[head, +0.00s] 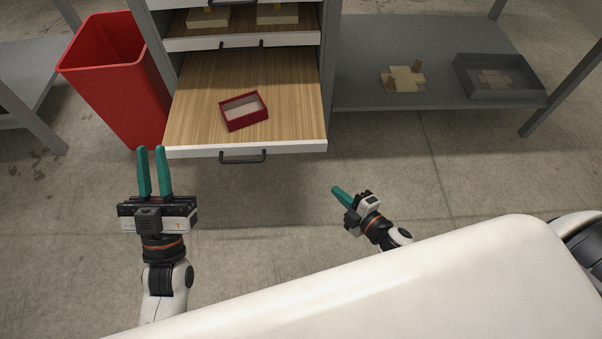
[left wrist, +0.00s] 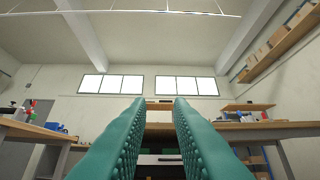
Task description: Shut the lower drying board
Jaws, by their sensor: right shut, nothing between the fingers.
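The lower drying board (head: 193,104) is a wooden pull-out board with a white front edge and a dark handle (head: 242,156). It stands pulled out of the grey rack. A small red open box (head: 244,110) with a pale inside lies on it. My left gripper (head: 151,150) has its two green fingers apart and empty, near the board's front left corner. In the left wrist view the fingers (left wrist: 157,135) are also apart, with nothing between them. My right gripper (head: 337,191) is shut and empty, in front of the board and to its right.
An upper board (head: 190,41) with a dark handle, carrying pale pieces, sits above. A red bin (head: 115,75) stands left of the rack. A grey shelf (head: 390,45) on the right holds a cardboard piece (head: 405,78) and a grey tray (head: 498,77). The floor in front is clear.

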